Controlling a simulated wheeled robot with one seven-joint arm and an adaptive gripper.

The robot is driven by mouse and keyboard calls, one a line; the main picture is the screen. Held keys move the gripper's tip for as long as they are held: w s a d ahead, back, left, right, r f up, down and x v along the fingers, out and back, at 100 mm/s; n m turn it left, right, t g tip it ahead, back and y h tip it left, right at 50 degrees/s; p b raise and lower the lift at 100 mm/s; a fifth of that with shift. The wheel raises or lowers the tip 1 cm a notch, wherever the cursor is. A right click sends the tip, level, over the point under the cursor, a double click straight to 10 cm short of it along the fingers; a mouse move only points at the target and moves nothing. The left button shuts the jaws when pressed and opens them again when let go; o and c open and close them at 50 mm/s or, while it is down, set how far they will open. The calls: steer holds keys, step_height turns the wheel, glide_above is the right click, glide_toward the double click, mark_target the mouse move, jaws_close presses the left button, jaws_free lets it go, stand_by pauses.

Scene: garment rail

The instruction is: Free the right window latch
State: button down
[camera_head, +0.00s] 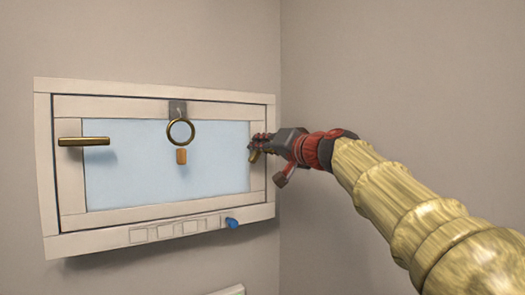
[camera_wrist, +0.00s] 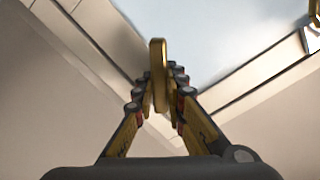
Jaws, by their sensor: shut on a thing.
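The window (camera_head: 150,107) is a pale framed panel on the wall with a light blue pane. The right latch is a brass handle, mostly hidden behind my gripper (camera_head: 257,146) in the head view; only a small brass part (camera_head: 253,157) shows there. In the wrist view the right latch (camera_wrist: 158,65) stands up between the fingers of my gripper (camera_wrist: 160,95), which is shut on it. The left latch (camera_head: 83,141) is a brass bar lying about level across the window's left side.
A brass ring (camera_head: 169,132) hangs from a dark plate at the window's top middle, with a small orange-brown tab (camera_head: 181,156) below. A blue knob (camera_head: 232,223) sits on the lower frame, right of several square outlines. A wall corner lies close to the window's right.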

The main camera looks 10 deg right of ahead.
steer(key=m, duration=0.3)
steer(key=r+m, duration=0.1)
steer(key=m, duration=0.1)
steer(key=shift+s+a+m+p, duration=0.1)
steer(key=shift+a+m+p, duration=0.2)
steer(key=shift+a+p, duration=0.1)
steer(key=m+p, duration=0.1)
steer(key=m, duration=0.4)
steer(key=shift+r+p, duration=0.35)
steer(key=c, duration=1.8)
jaws_free()
steer(key=shift+s+r, duration=0.1)
steer(key=v, duration=1.2)
